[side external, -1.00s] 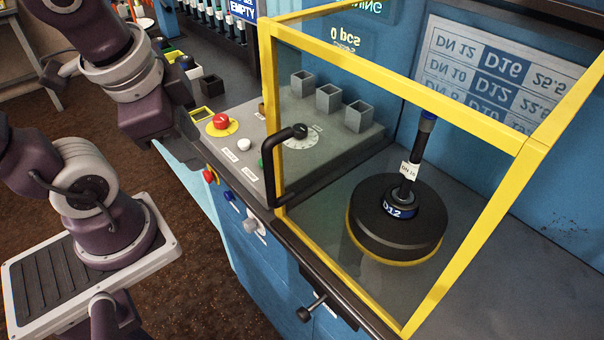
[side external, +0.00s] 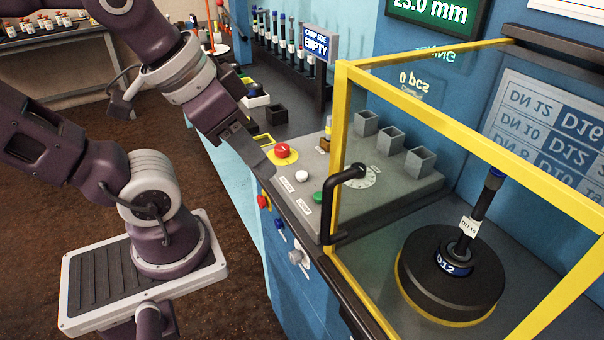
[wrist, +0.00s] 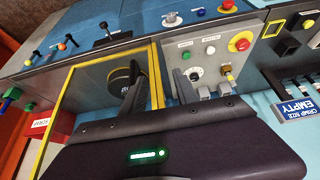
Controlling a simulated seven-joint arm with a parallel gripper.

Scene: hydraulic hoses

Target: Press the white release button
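The white release button (side external: 302,176) sits on the grey sloped control panel (side external: 330,205), between the red emergency stop (side external: 283,151) and the green button (side external: 319,197). It also shows in the wrist view (wrist: 211,50), upper right of centre and uncovered. My gripper (side external: 258,165) hangs at the panel's left edge, close to the red stop and apart from the white button. In the wrist view my gripper (wrist: 157,75) has its two dark fingers spread, with nothing held between them.
A yellow-framed clear guard (side external: 342,150) with a black handle (side external: 345,178) stands right of the buttons. Behind it are a hose on a black round die (side external: 450,275) and grey square holders (side external: 420,160). A selector dial (side external: 366,177) lies behind the handle. Coloured knobs line the front face.

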